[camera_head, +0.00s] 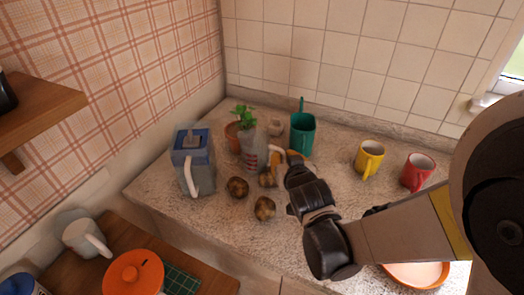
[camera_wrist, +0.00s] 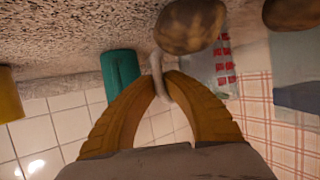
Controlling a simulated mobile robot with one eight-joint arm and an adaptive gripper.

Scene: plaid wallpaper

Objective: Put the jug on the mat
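The jug (camera_head: 254,148) is clear with red marks and a pale handle. It is upright on or just over the stone counter, beside a potted plant; I cannot tell if its base touches. In the wrist view its red-marked wall (camera_wrist: 222,65) shows behind a potato. My gripper (camera_head: 284,156) is at the handle. In the wrist view its orange fingertips (camera_wrist: 161,84) close on both sides of the handle. The mat (camera_head: 180,281) is green with a grid. It lies on the wooden table at the lower left, partly hidden by an orange pot.
Several potatoes (camera_head: 238,187) lie in front of the jug. Yellow (camera_head: 369,158) and red (camera_head: 417,172) mugs stand right. The orange pot (camera_head: 133,273) stands beside the mat.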

